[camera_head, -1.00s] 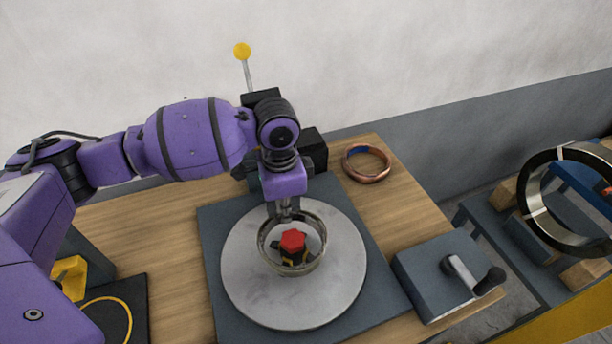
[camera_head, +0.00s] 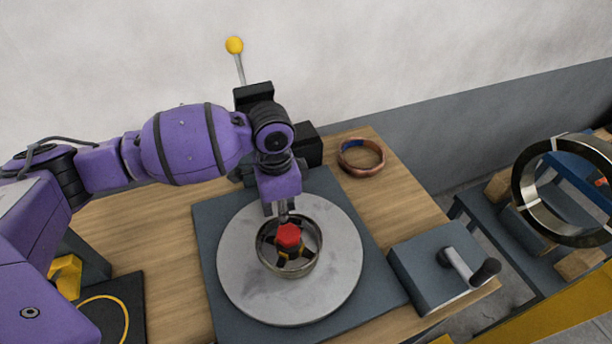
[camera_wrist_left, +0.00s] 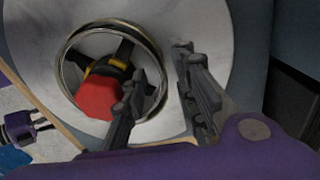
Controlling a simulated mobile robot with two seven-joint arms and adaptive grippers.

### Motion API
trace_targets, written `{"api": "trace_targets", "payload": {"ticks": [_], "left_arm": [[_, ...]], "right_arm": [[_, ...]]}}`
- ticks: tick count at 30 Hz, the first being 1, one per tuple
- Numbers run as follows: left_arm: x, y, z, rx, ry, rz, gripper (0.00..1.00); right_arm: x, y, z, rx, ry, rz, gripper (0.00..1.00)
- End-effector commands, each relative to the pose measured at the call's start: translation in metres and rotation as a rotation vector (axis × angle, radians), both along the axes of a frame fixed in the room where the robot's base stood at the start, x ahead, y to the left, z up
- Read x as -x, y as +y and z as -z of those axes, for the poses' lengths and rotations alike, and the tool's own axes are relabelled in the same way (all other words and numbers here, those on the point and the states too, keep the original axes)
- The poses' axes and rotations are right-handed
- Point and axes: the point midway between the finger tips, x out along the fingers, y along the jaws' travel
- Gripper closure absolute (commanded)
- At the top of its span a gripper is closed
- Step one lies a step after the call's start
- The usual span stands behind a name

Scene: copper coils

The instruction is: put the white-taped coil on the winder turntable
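A thin brassy-grey coil (camera_head: 318,256) lies flat on the round grey winder turntable (camera_head: 240,282), around the hub with dark arms and a red knob (camera_head: 288,235). White tape cannot be made out on it. It also shows in the left wrist view (camera_wrist_left: 66,69). My left gripper (camera_head: 277,212) is at the coil's far rim, pointing down. Its fingers (camera_wrist_left: 160,78) stand apart in the left wrist view, one over the inside of the coil and one outside, with the rim between them.
A copper coil with blue tape (camera_head: 361,170) lies on the wooden bench (camera_head: 405,215) behind right. A crank box (camera_head: 425,285) stands right of the turntable. A large black and silver ring (camera_head: 527,205) is at far right. A yellow-knobbed lever (camera_head: 235,45) stands behind my arm.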

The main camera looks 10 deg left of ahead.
Motion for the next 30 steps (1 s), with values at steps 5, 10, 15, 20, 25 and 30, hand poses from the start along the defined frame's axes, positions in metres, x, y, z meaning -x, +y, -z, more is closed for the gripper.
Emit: {"api": "trace_targets", "payload": {"ticks": [5, 10, 15, 20, 25, 30], "left_arm": [[0.001, 0.001, 0.001, -0.001, 0.003, -0.001, 0.73], [0.000, 0.000, -0.014, 0.000, 0.000, 0.001, 0.73], [-0.002, 0.001, -0.049, 0.000, -0.004, 0.001, 0.73], [-0.002, 0.001, -0.083, -0.001, -0.003, 0.001, 0.73], [-0.002, 0.001, -0.108, 0.001, 0.000, 0.000, 0.73], [-0.002, 0.002, -0.119, -0.001, 0.000, 0.000, 0.73]], "right_arm": [[-0.002, 0.003, 0.000, -0.006, -0.002, 0.003, 0.60], [-0.001, 0.002, 0.000, -0.003, -0.002, 0.002, 0.60], [-0.001, 0.001, 0.000, -0.002, -0.001, 0.001, 0.60], [-0.001, 0.001, 0.000, -0.002, -0.001, 0.001, 0.60], [-0.001, 0.001, 0.000, -0.001, -0.001, 0.000, 0.60], [-0.001, 0.001, 0.000, -0.001, -0.001, 0.001, 0.60]]}}
